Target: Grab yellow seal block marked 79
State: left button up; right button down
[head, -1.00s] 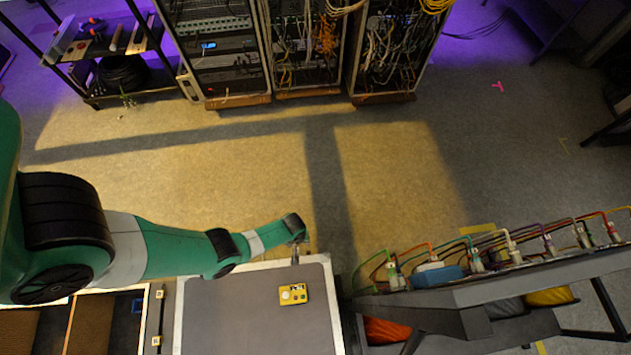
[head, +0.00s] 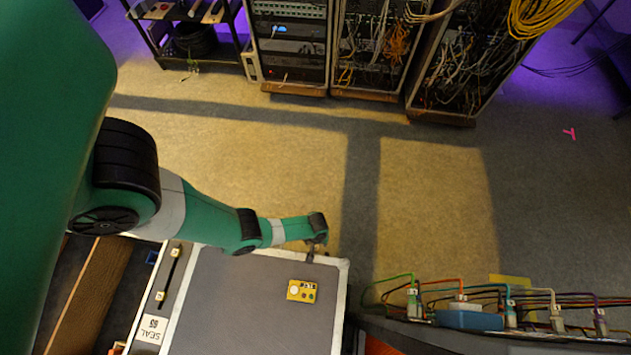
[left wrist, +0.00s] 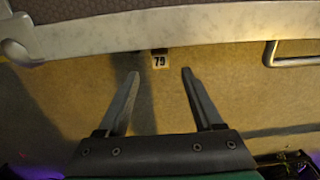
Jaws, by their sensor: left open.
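In the head view my left gripper (head: 311,256) is at the far edge of the grey-topped case (head: 240,315); the block marked 79 cannot be made out there. My right gripper is not in view.
A yellow box (head: 302,291) with buttons lies on the case top. A SEAL label (head: 152,326) is at its left side. A metal handle (left wrist: 291,54) juts from the case edge. A cable bench (head: 470,320) stands right.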

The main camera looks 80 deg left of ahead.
aim_at(316, 247)
pick_arm(q)
notch_tip(316, 247, down, 5)
jog(key=b, duration=0.4)
jog(key=shift+s+d+f, duration=0.1)
jog(key=shift+d, duration=0.05)
jog(key=shift+r, duration=0.2)
grip_shut()
